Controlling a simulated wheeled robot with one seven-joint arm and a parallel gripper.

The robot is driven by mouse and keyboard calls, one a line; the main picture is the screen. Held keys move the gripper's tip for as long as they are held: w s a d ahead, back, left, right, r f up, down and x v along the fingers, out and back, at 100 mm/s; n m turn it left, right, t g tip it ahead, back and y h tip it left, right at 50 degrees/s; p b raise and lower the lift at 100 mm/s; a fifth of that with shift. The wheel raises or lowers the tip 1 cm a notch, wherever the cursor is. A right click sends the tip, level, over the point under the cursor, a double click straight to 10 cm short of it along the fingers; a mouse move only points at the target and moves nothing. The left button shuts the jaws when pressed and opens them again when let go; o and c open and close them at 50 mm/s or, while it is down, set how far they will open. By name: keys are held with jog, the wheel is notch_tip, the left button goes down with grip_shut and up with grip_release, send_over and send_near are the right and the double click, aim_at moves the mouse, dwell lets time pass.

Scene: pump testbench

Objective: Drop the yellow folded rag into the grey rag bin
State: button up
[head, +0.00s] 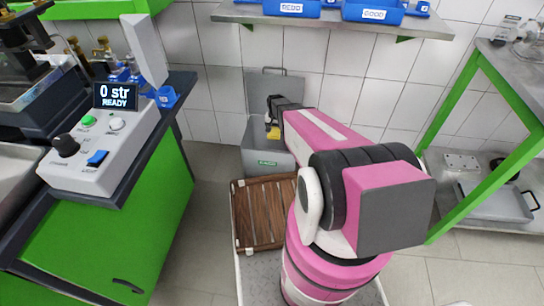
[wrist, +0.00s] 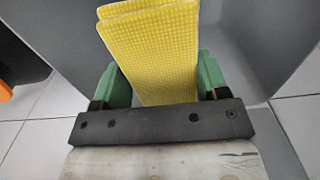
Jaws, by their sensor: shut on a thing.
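The yellow folded rag (wrist: 155,50) is clamped between the green finger pads of my gripper (wrist: 162,80). In the head view only a small yellow part of the rag (head: 273,133) shows below my dark wrist. My gripper is over the bin's opening. In the wrist view, grey bin surfaces (wrist: 245,40) lie around the rag. The inside of the bin is mostly hidden.
A green bench with a control box (head: 105,140) reading "0 str READY" is on the left. A wall shelf (head: 335,20) with blue bins is above. A green-framed rack (head: 490,130) is on the right. A brown slatted surface (head: 262,212) lies in front of the bin.

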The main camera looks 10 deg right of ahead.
jog(key=shift+f, duration=0.4)
jog(key=o, duration=0.9)
notch_tip(320, 180, up, 11)
jog(key=shift+f, duration=0.1)
